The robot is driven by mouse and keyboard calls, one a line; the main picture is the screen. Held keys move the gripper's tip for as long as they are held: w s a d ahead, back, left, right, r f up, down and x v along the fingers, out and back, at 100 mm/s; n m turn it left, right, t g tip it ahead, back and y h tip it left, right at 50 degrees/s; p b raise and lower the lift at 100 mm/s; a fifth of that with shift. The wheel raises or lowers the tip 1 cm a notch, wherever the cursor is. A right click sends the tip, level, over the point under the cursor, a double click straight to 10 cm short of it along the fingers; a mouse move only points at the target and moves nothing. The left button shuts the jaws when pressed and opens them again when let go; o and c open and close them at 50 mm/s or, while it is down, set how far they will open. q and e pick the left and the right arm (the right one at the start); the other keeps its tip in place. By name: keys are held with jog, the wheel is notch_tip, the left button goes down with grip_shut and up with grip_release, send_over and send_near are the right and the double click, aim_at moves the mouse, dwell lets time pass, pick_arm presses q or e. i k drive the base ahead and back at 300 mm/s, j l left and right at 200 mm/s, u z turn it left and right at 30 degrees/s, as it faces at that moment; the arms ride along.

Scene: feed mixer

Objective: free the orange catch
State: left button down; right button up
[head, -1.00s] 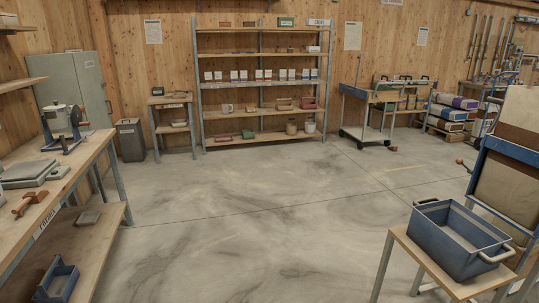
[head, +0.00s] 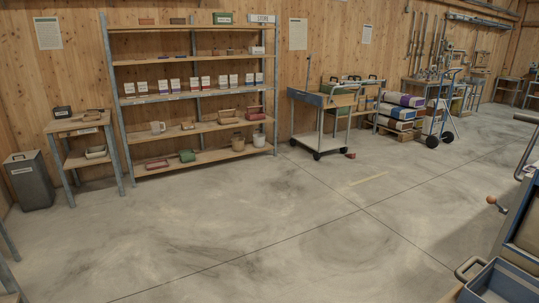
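An orange-red knob (head: 491,199) on a short lever shows at the right edge, beside a blue-framed machine (head: 513,222) that is mostly cut off by the picture edge. I cannot tell whether this knob is the orange catch. A blue bin (head: 500,285) with a pale handle is at the lower right corner, partly cut off. A small red part (head: 350,155) is low beside the wheeled cart; it is too small to tell what it is. Neither of my grippers is in view.
A tall shelf rack (head: 190,96) stands at the back wall, with a small table (head: 80,126) and a grey waste bin (head: 30,180) to its left. A wheeled cart (head: 320,98) and a hand truck (head: 441,110) stand right of it. The middle floor is clear.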

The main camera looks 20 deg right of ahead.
aim_at(490, 200)
jog(key=i+l+z, duration=0.1)
jog(key=i+z, duration=0.2)
jog(key=z, duration=0.15)
jog(key=i+z, duration=0.4)
jog(key=i+j+z, duration=0.1)
jog(key=i+z, duration=0.15)
jog(key=z, duration=0.2)
jog(key=i+j+z, duration=0.2)
jog(key=z, duration=0.25)
jog(key=i+j+z, duration=1.15)
jog(key=k+l, duration=0.1)
